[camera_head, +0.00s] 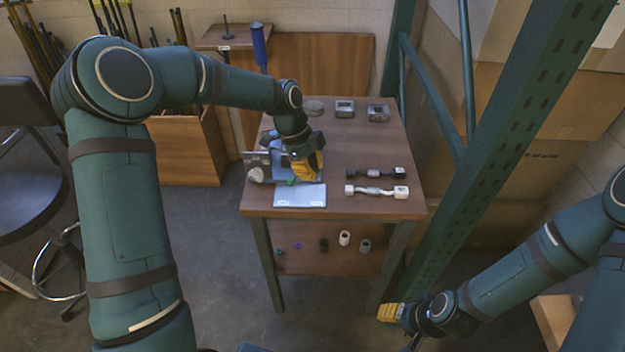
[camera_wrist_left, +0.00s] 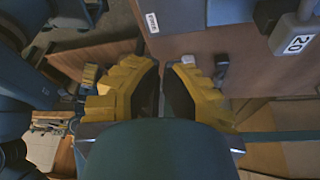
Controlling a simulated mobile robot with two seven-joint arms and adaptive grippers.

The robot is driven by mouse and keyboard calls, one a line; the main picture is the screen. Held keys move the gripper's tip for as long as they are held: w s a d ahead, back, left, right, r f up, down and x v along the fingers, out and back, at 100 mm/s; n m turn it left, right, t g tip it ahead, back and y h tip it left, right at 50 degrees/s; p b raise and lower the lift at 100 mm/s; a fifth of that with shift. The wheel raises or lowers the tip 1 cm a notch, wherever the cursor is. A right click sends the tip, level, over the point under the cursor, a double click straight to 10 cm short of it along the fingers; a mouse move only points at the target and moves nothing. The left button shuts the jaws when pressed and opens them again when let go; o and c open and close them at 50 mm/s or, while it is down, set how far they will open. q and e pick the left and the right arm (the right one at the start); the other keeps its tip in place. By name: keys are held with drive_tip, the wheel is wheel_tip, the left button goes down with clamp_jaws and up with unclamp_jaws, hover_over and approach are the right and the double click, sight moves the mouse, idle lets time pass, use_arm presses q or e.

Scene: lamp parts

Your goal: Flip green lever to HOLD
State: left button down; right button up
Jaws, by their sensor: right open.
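The small green lever (camera_head: 292,181) shows at the lower edge of the blue-grey fixture (camera_head: 283,163) on the wooden table. Its exact setting is too small to read. My left gripper (camera_head: 307,167) is over the fixture, just right of the lever and close to it; I cannot tell whether they touch. In the left wrist view its yellow fingers (camera_wrist_left: 163,68) point past the fixture's blue-grey plate (camera_wrist_left: 190,14), with a narrow gap and nothing seen between them. The lever does not show there. My right gripper (camera_head: 389,312) is low, right of the table, open and empty.
Two grey boxes (camera_head: 344,108) (camera_head: 378,112) stand at the table's back. A pale blue plate (camera_head: 300,196) is at the front edge. A green rack post (camera_head: 520,110) rises on the right.

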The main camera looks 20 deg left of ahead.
use_arm(q)
drive_tip(key=v, duration=0.5)
drive_tip(key=shift+w+p, duration=0.25)
drive_tip(key=shift+p, duration=0.1)
drive_tip(key=shift+s, duration=0.1)
